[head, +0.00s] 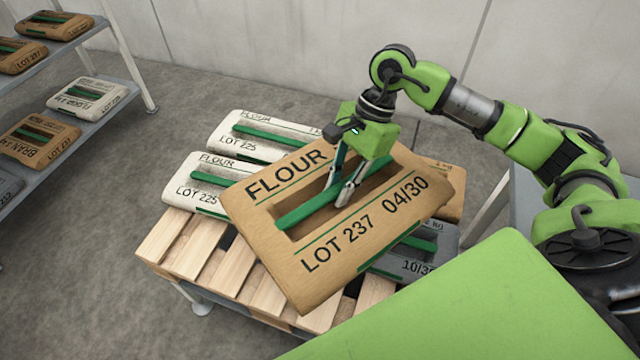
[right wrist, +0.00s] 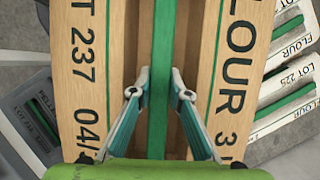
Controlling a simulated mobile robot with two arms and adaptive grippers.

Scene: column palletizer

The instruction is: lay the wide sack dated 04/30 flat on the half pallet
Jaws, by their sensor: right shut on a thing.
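The wide brown sack (head: 285,246) reads FLOUR, LOT 237 and 04/30. It hangs tilted above the half pallet (head: 213,265), its near corner dipping toward the front slats. My right gripper (head: 345,190) is shut on the green strap across the sack's recess. In the right wrist view the fingertips (right wrist: 160,92) close on the green strap (right wrist: 162,45), with the brown sack around them. The sack hides much of the pallet's middle. My left gripper is not in view.
White flour sacks (head: 212,172) marked LOT 225 lie on the pallet's far and left side. A grey sack (head: 440,238) marked 10/30 and another brown sack (head: 446,178) lie at right. Front slats are bare. A shelf rack (head: 60,119) with sacks stands left.

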